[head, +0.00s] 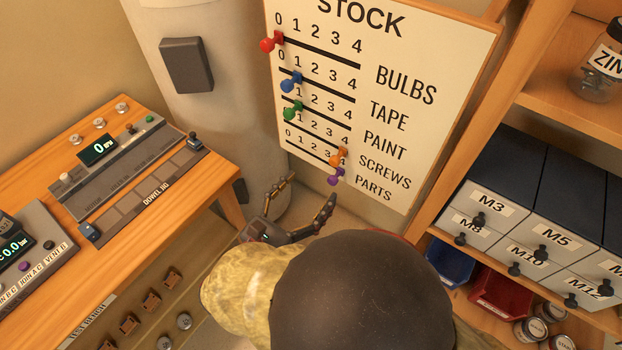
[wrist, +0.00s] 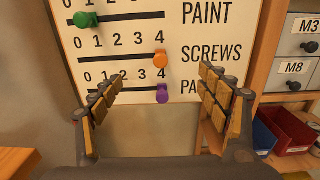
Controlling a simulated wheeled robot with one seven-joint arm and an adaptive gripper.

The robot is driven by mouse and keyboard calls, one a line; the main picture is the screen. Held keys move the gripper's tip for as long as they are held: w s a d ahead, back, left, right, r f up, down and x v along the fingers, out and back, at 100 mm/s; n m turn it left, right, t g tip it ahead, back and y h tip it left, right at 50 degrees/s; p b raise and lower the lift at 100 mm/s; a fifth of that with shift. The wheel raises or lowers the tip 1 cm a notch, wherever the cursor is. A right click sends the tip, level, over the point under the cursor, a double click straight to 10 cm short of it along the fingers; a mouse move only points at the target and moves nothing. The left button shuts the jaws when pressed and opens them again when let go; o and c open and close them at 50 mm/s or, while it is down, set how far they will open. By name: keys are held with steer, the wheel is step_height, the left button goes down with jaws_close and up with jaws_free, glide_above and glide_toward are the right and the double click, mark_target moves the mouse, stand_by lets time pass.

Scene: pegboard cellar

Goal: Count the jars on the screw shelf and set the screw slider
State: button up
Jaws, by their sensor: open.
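The white STOCK board (head: 440,60) has labelled slider rows. The orange screw slider (head: 338,157) sits at the right end of the SCREWS row, under the 4 in the wrist view (wrist: 161,60). The purple slider (wrist: 162,95) is below it, also under a 4. My gripper (head: 312,192) is open and empty in front of the lower board; in the wrist view its fingers (wrist: 160,88) stand apart on either side of these two sliders. A glass jar (head: 600,78) labelled "ZIN", partly cut off, stands on an upper shelf at right. Other jars there are out of view.
Red (head: 271,42), blue (head: 291,83) and green (head: 292,110) sliders sit at the left of their rows. A wooden bench (head: 60,285) with instruments is at left.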

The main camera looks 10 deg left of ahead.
mark_target(332, 163)
steer(key=shift+x, duration=5.2)
steer(key=shift+c, duration=0.6)
steer(key=c, duration=1.5)
steer(key=shift+c, duration=0.6)
steer(key=shift+w+a+p, duration=0.15)
steer(key=shift+w+a, duration=0.35)
steer(key=shift+a, duration=0.75)
steer(key=shift+w+a+p, duration=0.15)
steer(key=shift+w+a, duration=0.4)
steer(key=shift+a, duration=0.75)
steer(key=shift+w+a+p, duration=0.15)
steer(key=shift+w+a, duration=0.35)
steer(key=shift+a, duration=0.75)
steer(key=o, duration=1.7)
steer(key=shift+o, duration=0.2)
steer(key=shift+s+a+p, duration=0.1)
steer(key=shift+s+p, duration=0.2)
steer(key=shift+p, duration=0.05)
